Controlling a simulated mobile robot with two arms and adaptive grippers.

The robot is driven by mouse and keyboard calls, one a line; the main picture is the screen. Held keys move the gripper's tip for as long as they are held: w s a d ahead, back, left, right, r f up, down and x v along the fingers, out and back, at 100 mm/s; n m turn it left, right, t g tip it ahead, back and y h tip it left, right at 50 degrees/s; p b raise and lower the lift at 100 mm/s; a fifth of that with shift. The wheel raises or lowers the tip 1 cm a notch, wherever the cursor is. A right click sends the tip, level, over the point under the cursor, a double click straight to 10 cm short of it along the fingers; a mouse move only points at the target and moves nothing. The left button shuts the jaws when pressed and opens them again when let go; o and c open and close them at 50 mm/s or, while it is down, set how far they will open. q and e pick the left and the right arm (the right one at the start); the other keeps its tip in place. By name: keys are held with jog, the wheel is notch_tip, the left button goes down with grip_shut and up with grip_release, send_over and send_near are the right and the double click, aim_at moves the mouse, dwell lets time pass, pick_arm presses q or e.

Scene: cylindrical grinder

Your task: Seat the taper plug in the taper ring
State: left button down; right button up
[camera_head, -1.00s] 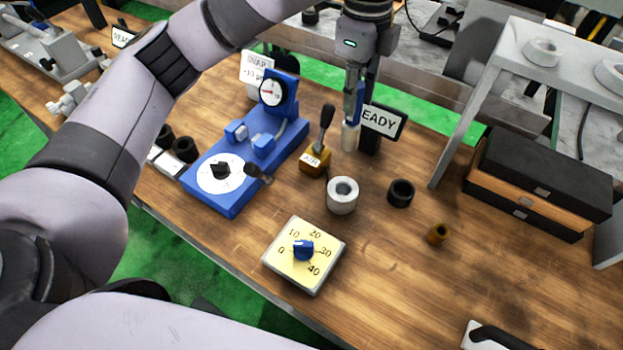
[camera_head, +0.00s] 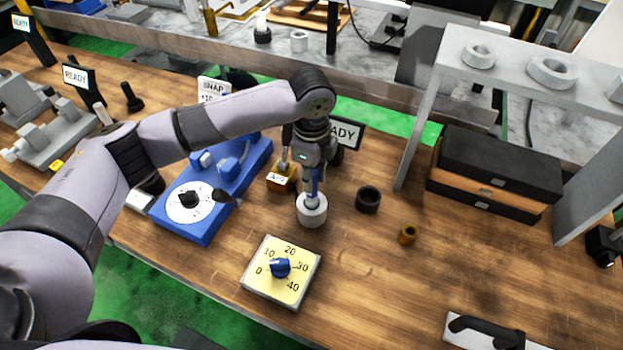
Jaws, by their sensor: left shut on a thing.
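The taper ring (camera_head: 312,214) is a pale grey, thick-walled ring standing on the wooden bench, near the middle of the view. My left gripper (camera_head: 313,186) points straight down over it, shut on the taper plug (camera_head: 313,197). Only a small light part of the plug shows between the fingers and the ring. The plug is lined up with the ring's bore, and its lower end is hidden at the ring. I cannot tell how deep it sits. My right gripper is out of view.
A dial plate with a blue knob (camera_head: 281,268) lies in front of the ring. A black ring (camera_head: 368,199) and a small brass bushing (camera_head: 408,234) stand to the right. The blue gauge fixture (camera_head: 205,218) and the AIR lever box (camera_head: 281,178) are close on the left.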

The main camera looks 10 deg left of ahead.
pick_arm(q)
jog(key=shift+f, duration=0.85)
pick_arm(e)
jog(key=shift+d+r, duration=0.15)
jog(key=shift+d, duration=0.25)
pick_arm(q)
jog(key=shift+f, duration=0.15)
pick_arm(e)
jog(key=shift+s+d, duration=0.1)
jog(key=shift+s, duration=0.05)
pick_arm(q)
jog(key=c, duration=1.4)
grip_release()
jog(key=shift+f, duration=0.1)
notch_tip(320, 180, up, 12)
jog(key=shift+r+b, duration=0.2)
jog(key=shift+b, duration=0.95)
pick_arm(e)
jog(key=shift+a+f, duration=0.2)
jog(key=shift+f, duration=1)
pick_arm(q)
jog(key=shift+f, duration=0.1)
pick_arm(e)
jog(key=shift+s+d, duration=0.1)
